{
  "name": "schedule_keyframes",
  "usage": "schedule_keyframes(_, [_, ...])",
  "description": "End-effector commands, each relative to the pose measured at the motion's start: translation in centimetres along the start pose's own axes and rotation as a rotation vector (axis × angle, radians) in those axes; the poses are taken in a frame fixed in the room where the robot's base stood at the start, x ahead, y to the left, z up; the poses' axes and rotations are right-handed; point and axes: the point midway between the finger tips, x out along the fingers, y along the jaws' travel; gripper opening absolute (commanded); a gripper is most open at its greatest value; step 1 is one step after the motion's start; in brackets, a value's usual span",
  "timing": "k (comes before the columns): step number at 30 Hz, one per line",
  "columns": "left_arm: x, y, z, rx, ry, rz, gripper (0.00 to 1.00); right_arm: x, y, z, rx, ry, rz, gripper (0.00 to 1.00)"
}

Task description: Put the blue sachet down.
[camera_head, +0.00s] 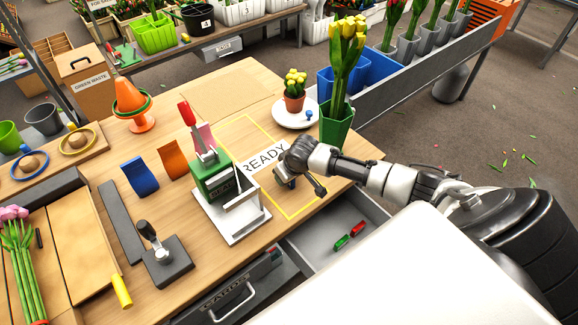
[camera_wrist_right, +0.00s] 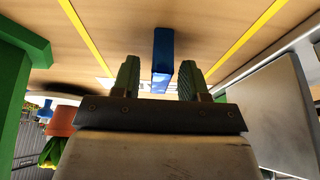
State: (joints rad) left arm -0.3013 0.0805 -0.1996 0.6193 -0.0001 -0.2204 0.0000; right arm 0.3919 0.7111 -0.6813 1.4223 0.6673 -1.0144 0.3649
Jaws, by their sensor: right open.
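The blue sachet (camera_wrist_right: 162,52) is upright in the right wrist view, between the two green-padded fingers of my right gripper (camera_wrist_right: 159,76). A gap shows on each side of it, so the jaws are open. In the head view my right gripper (camera_head: 301,182) is low over the yellow-outlined READY area (camera_head: 262,160), and a bit of blue (camera_head: 284,183) shows below it. The hand hides most of the sachet there. Whether its base touches the table is hard to tell. My left gripper is not in view.
A green-and-white stamp press (camera_head: 213,178) stands just left of the hand. A green vase (camera_head: 336,128) of yellow tulips and a white saucer (camera_head: 284,122) stand behind it. An open drawer (camera_head: 318,238) juts out in front. Blue (camera_head: 140,176) and orange (camera_head: 173,158) pieces stand farther left.

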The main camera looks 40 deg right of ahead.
Motion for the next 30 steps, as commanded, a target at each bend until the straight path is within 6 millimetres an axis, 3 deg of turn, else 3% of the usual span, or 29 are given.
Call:
schedule_keyframes(5, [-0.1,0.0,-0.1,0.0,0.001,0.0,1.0,-1.9,0.1,-0.1,0.0,0.003,0.0,0.43])
schedule_keyframes(18, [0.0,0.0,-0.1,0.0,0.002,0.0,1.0,-10.3,0.1,-0.1,-0.001,0.003,0.001,0.43])
schedule_keyframes(24, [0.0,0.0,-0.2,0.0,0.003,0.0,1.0,-12.0,0.0,0.0,0.0,0.0,0.001,0.43])
schedule_keyframes(30, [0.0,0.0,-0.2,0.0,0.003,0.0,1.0,-12.2,0.0,0.0,0.001,0.0,0.0,0.43])
